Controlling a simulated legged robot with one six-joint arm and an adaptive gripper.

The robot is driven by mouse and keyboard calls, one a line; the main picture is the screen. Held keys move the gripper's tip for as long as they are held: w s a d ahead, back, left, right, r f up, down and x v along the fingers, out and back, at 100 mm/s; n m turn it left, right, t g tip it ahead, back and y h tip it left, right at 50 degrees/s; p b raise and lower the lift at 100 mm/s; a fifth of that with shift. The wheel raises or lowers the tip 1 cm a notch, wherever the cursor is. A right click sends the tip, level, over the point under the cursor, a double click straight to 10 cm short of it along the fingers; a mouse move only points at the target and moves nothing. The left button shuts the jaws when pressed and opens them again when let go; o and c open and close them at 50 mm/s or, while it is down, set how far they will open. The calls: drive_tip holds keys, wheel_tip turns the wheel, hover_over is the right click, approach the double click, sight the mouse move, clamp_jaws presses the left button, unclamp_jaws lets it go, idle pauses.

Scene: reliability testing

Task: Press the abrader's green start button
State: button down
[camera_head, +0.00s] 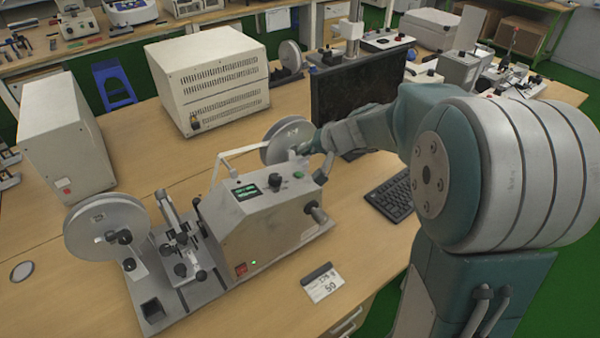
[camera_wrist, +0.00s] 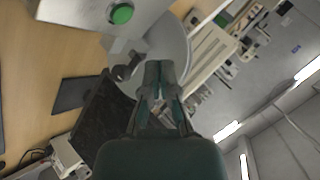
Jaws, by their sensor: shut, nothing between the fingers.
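The abrader (camera_head: 250,222) is a grey machine on the wooden bench, with a small lit display (camera_head: 247,191), a black knob (camera_head: 275,182) and a reel on each side. Its green start button (camera_head: 299,175) is on the top face near the right end. In the wrist view the green button (camera_wrist: 121,13) is round, on a grey face at the top edge. My gripper (camera_head: 306,149) is shut and empty, just behind the button in the head view. In the wrist view my gripper (camera_wrist: 161,66) shows its fingertips together, below and right of the button, apart from it.
The rear reel (camera_head: 287,136) is close to my gripper. A dark monitor (camera_head: 350,88) and a keyboard (camera_head: 390,195) stand to the right. A beige box (camera_head: 208,78) is behind. A small card (camera_head: 323,284) lies on clear bench in front.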

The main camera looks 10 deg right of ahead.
sight(290, 169)
drive_tip(key=f, duration=0.1)
drive_tip(key=a+f, duration=0.1)
drive_tip(key=f, duration=0.1)
drive_tip(key=shift+s+a, duration=0.15)
drive_tip(key=shift+d+f, duration=0.25)
drive_tip(key=shift+f, duration=0.1)
drive_tip(key=shift+a, duration=0.15)
idle(0.9)
drive_tip(key=shift+s+f, duration=0.1)
drive_tip(key=shift+f, duration=0.2)
